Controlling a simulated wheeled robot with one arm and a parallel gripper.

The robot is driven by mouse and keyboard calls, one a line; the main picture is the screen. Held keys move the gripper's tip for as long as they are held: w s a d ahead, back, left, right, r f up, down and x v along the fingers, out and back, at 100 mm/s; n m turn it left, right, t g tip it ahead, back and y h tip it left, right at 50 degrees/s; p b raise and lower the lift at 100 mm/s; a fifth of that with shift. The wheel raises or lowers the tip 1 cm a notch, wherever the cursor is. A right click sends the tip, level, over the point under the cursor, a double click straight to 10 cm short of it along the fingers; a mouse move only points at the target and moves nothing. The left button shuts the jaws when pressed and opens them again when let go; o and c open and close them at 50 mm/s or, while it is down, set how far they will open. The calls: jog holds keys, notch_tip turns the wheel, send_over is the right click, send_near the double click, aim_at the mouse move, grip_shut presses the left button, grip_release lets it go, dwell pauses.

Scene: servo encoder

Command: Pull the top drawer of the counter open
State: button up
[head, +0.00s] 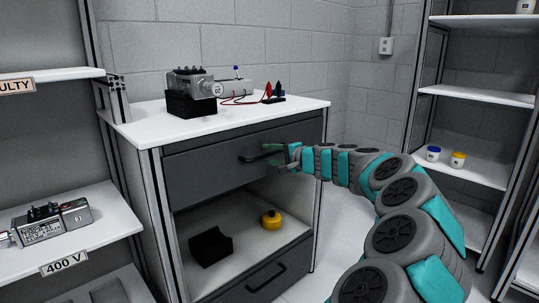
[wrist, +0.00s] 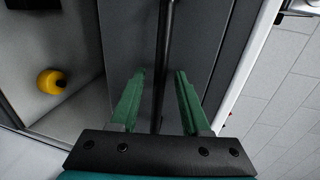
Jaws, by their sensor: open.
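The counter (head: 134,133) has a white top and a dark grey top drawer (head: 205,172) that sits flush in its front. The drawer's black bar handle (head: 255,157) shows in the head view, and in the wrist view the handle (wrist: 165,60) runs between my fingers. My gripper (head: 278,153) is open at the right part of the handle. In the wrist view my gripper's green fingers (wrist: 158,95) stand on either side of the bar, with a gap visible on both sides. How deep the bar lies between them is hard to tell.
Below the drawer is an open shelf with a black block (head: 211,246) and a yellow round object (head: 271,219). A lower drawer (head: 265,280) is shut. A servo unit on a black stand (head: 191,100) is on the countertop. Shelving stands left and right.

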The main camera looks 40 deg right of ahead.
jog(key=shift+w, duration=0.25)
grip_shut()
jog(key=shift+f, duration=0.1)
dwell(1.2)
